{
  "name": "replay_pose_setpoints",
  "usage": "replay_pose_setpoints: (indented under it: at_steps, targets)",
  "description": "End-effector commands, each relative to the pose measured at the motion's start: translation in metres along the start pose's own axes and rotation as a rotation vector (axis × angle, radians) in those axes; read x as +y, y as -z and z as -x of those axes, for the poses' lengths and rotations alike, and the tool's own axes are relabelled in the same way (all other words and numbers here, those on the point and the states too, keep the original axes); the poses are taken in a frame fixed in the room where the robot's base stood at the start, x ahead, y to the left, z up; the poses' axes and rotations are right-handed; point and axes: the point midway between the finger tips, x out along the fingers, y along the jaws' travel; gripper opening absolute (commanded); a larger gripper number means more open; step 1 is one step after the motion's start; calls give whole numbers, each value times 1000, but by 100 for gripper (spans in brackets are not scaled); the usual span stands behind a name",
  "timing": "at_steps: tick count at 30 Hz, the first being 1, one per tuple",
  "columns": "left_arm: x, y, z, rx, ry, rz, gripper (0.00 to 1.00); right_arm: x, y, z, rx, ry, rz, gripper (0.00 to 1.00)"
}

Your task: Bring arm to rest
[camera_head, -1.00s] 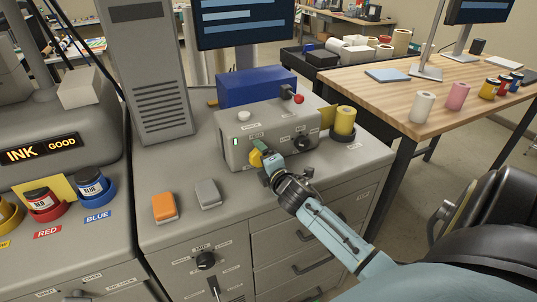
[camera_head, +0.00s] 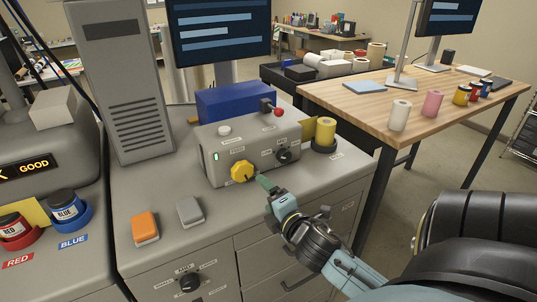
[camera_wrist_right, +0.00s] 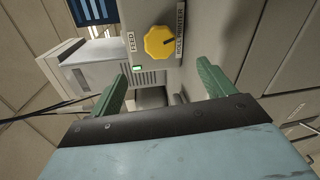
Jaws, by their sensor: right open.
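My right gripper (camera_head: 268,186) is in front of the grey control box (camera_head: 222,146), just right of and below its yellow knob (camera_head: 242,171). In the right wrist view its two green fingers (camera_wrist_right: 160,88) stand wide apart with nothing between them. The yellow knob (camera_wrist_right: 159,42) shows beyond the fingertips, apart from them, with a FEED label on its left. My right arm (camera_head: 315,240) reaches in from the lower right. My left gripper is not in view.
An orange block (camera_head: 145,227) and a grey block (camera_head: 190,211) lie on the cabinet top. A yellow roll (camera_head: 325,131) stands right of the box. A wooden table (camera_head: 360,108) with rolls and jars is at the right. Drawers (camera_head: 270,262) are below.

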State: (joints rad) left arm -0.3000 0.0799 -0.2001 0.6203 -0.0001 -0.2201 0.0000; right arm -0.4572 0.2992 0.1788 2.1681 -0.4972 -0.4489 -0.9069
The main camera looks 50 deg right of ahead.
Motion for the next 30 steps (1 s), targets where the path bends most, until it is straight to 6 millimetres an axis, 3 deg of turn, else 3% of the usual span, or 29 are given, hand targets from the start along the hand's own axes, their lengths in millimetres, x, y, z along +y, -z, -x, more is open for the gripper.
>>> replay_pose_setpoints:
  at_steps: [16,20,23,30]
  targets:
    - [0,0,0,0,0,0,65,0,0,0,0,1,-2,82]
    - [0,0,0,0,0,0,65,-8,6,6,-9,53,-87,82]
    - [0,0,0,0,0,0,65,-27,18,19,-37,173,-270,82]
    - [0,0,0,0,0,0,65,-85,75,90,-183,621,-819,82]
